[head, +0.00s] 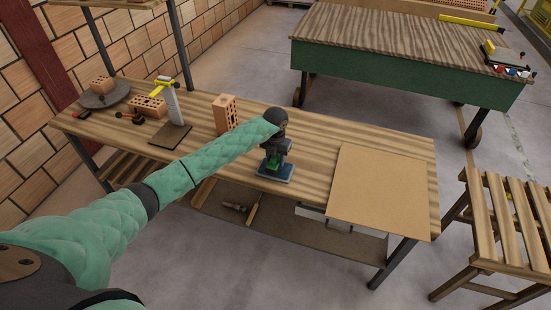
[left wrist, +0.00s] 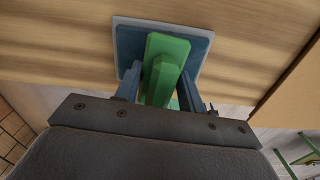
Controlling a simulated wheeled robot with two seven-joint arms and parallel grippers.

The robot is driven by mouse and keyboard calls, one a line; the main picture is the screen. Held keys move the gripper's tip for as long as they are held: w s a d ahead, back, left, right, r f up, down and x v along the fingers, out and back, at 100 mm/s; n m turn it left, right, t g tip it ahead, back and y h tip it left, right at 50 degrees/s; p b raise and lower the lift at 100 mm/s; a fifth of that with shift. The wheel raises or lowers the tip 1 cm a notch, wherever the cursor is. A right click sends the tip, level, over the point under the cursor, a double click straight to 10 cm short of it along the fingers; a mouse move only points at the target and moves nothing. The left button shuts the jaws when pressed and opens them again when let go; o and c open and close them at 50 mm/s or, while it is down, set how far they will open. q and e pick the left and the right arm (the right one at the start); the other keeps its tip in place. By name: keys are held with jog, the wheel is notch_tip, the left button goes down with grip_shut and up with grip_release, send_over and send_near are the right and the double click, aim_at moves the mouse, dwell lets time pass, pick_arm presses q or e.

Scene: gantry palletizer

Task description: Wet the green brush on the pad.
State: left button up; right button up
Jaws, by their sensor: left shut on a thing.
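The green brush (head: 273,163) is held in my left gripper (head: 275,158) above the workbench. In the left wrist view the green brush (left wrist: 162,68) stands between the two fingers of the left gripper (left wrist: 160,90), which are shut on it. The blue pad (head: 287,172) lies on the bench directly under the brush. It also shows in the left wrist view as a blue-grey square with a pale rim (left wrist: 130,42), behind the brush. I cannot tell whether the brush touches the pad. My right gripper is in neither view.
The wooden workbench (head: 320,147) carries a tan board (head: 380,195) right of the pad. A hollow brick (head: 225,113) and a stand with a yellow-topped tool (head: 172,105) are to the left. A slatted wooden stool (head: 510,225) stands at the right.

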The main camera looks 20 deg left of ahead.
pick_arm(q)
jog(key=shift+f+b, duration=0.3)
jog(key=shift+f, duration=0.15)
dwell(0.7)
jog(key=shift+s+f+b, duration=0.1)
jog(key=shift+f+b, duration=0.05)
jog(key=shift+b, duration=0.15)
dwell(1.3)
jog(key=shift+r+p, duration=1.25)
jog(key=shift+r, duration=2.35)
